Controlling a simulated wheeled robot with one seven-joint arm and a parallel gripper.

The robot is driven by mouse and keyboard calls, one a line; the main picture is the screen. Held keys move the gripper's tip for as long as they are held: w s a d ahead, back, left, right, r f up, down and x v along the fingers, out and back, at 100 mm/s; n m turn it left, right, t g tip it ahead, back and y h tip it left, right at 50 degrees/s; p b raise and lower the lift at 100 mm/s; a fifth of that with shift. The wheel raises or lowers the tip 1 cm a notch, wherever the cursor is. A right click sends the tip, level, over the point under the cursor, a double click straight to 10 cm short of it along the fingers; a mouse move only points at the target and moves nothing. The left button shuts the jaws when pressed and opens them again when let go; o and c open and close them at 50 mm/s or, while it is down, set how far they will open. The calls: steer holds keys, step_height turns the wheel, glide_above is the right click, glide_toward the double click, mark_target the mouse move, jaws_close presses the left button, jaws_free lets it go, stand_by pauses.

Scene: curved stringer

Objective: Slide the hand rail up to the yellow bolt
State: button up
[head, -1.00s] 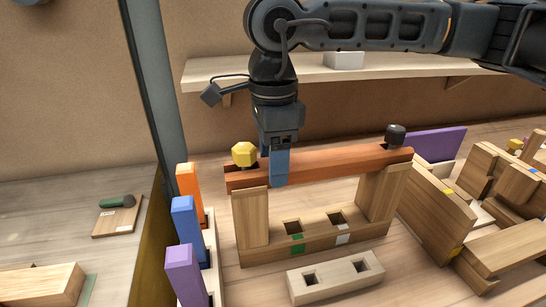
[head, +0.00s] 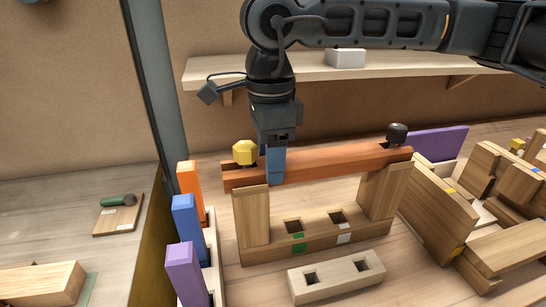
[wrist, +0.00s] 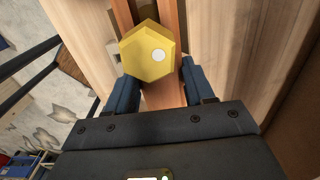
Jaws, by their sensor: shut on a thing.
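The hand rail (head: 335,162) is a long red-brown bar lying across two upright wooden posts. The yellow bolt (head: 244,152) has a faceted head and stands at the rail's left end. In the wrist view the yellow bolt (wrist: 148,52) covers part of the hand rail (wrist: 168,98), just beyond my fingers. My gripper (head: 275,168) points down and is shut on the rail, a little right of the yellow bolt. My fingers (wrist: 157,84) straddle the rail. Whether the bolt's shank touches the end of a slot is hidden.
A black knob (head: 396,134) stands at the rail's right end. A block with two holes (head: 335,278) lies in front. Orange (head: 187,186), blue (head: 187,222) and purple (head: 183,268) uprights stand at left. Wooden parts (head: 440,215) crowd the right. A shelf (head: 290,68) runs behind.

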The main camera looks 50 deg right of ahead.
steer(key=o, duration=1.4)
step_height(320, 180, up, 12)
